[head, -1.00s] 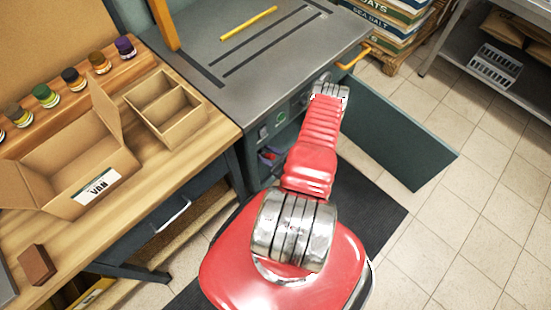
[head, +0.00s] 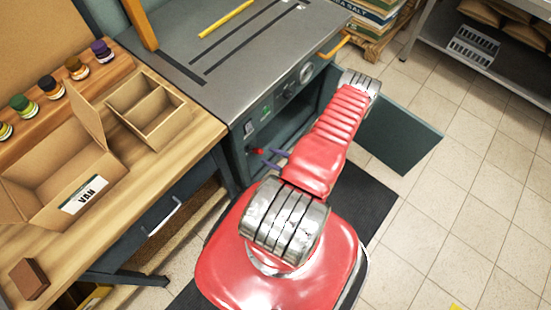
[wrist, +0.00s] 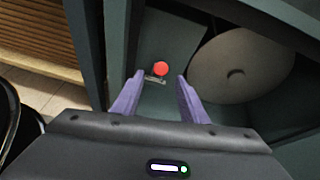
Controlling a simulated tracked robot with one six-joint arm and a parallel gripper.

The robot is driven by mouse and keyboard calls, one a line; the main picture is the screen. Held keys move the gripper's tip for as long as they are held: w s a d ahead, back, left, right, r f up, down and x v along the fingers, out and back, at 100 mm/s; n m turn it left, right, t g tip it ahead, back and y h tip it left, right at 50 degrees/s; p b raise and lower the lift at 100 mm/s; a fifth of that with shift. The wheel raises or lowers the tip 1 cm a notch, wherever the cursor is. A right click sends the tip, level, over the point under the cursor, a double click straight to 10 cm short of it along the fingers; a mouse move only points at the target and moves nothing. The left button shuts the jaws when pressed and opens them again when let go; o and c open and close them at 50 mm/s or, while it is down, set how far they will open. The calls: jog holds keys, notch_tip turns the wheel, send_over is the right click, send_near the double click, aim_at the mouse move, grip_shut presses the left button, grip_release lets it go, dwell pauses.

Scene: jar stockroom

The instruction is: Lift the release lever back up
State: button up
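A small lever with a round red knob (wrist: 160,68) and a short metal rod sits inside the machine's open lower compartment. The red knob also shows in the head view (head: 257,151), at the compartment's front opening. My gripper (wrist: 158,78) is open, with its two purple fingers spread apart. In the wrist view the knob and rod appear between the fingertips; I cannot tell whether either finger touches them. In the head view the purple fingers (head: 267,157) point left at the knob, and the rest of my gripper is hidden behind my red arm.
A large pale disc (wrist: 240,70) is inside the compartment, right of the knob. The teal door (head: 400,135) hangs open to the right. A wooden bench (head: 190,128) with an open cardboard box (head: 60,185) stands left. An orange handle (head: 335,45) juts from the machine. Tiled floor is clear at right.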

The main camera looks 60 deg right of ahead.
jog(key=shift+v, duration=1.25)
jog(key=shift+c, duration=0.5)
